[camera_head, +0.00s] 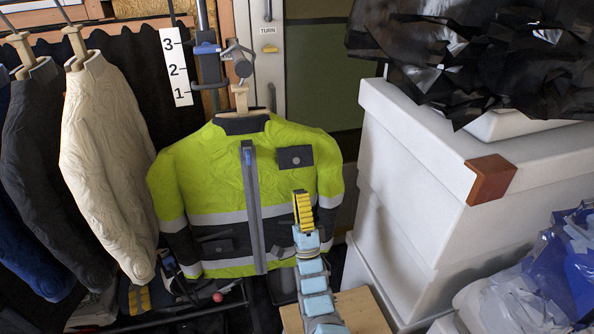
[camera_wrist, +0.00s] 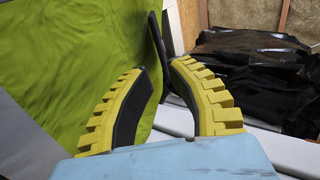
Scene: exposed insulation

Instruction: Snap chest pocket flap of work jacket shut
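The yellow-green work jacket (camera_head: 219,163) with grey bands and dark lower panels hangs on a hanger, front towards me. Its dark chest pocket flap (camera_head: 295,157) is on the upper right of the front, with a small round snap-like spot. My gripper (camera_head: 303,196) is just below the flap, yellow fingers pointing up. In the wrist view my gripper (camera_wrist: 158,68) is open, with a gap between its black-padded fingers. The jacket (camera_wrist: 70,65) fills the left side. A thin dark piece (camera_wrist: 157,36), likely the flap edge-on, stands out beyond the fingertips. Contact is unclear.
White stacked boxes (camera_head: 430,180) with a brown corner stand close on the right, topped by black plastic (camera_head: 480,55). A cream jacket (camera_head: 105,165) and darker garments hang at left. A numbered white strip (camera_head: 176,67) hangs behind. Clear plastic (camera_head: 530,280) lies lower right.

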